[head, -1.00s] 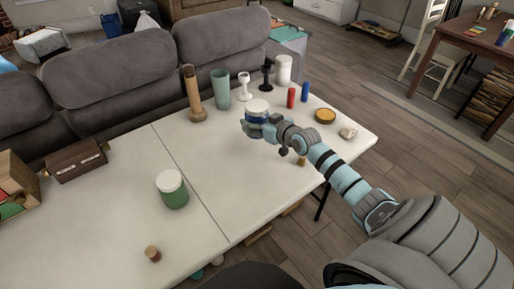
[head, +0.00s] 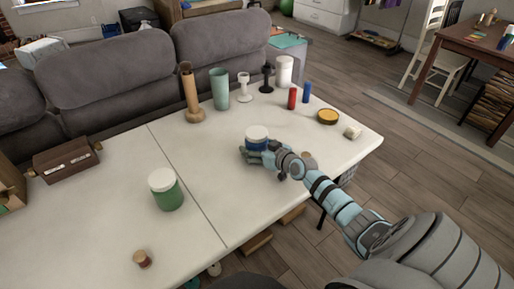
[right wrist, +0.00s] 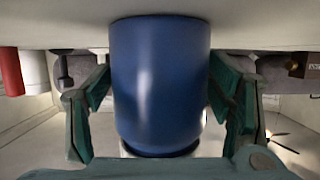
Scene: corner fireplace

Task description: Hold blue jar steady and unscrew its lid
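The blue jar (head: 257,145) with its white lid (head: 256,131) is upright at the right part of the white table. My right gripper (head: 257,154) is around the jar's body from the near side. In the right wrist view the jar's blue body (right wrist: 160,80) fills the space between the two fingers, with the lid mostly hidden at the lower edge. The fingers are closed on its sides. Whether the jar's base touches the table is hard to tell. My left gripper is not in view.
A green jar with a white lid (head: 166,190) stands left of centre on the white table (head: 100,225). A wooden spool (head: 142,259) is near the front. Vases, candle holders, red (head: 292,98) and blue cylinders line the back. The table between the jars is clear.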

